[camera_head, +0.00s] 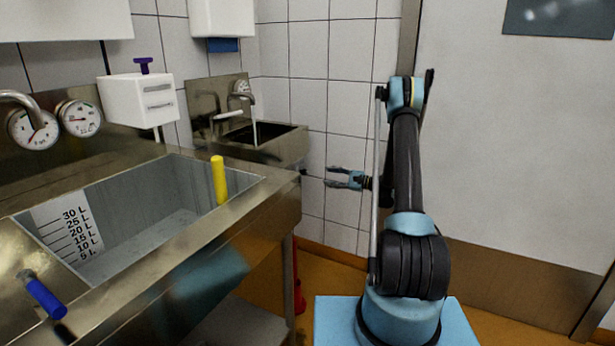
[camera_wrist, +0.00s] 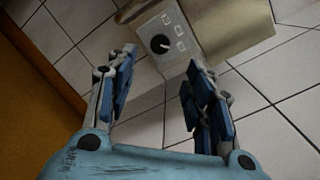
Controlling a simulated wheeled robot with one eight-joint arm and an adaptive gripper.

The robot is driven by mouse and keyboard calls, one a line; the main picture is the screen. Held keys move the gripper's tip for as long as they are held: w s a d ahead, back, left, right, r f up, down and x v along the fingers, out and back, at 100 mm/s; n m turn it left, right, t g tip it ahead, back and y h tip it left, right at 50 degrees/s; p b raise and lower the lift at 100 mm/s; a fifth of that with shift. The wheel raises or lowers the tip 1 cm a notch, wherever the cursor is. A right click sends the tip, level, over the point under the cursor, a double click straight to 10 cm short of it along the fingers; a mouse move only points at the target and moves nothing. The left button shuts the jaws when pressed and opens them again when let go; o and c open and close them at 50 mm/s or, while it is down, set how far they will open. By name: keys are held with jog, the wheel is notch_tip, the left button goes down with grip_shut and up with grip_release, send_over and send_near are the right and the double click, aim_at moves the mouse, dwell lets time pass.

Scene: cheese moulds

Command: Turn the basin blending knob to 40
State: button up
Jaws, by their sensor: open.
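A round black knob (camera_wrist: 160,44) with a white pointer sits on a pale grey panel (camera_wrist: 177,62) in the wrist view. Small pale plates beside it carry marks too small to read. The panel is against the tiled wall, beside a steel body. I cannot read the knob's setting, and I cannot make it out in the head view. My gripper (camera_head: 340,178) points left, below and right of the small steel basin (camera_head: 272,150). In the wrist view my gripper (camera_wrist: 165,72) is open and empty, its fingers apart on either side of the panel, not visibly touching it.
A large steel vat (camera_head: 270,190) with a yellow handle (camera_head: 219,180) and a blue-handled lever (camera_head: 45,298) stands at left. Two dials (camera_head: 80,118) are behind it. Water runs from the small basin's tap (camera_head: 250,97), with a gauge behind. A door (camera_head: 510,150) is at right.

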aim_at(306, 172)
jog(key=x, duration=1.2)
jog(key=c, duration=1.1)
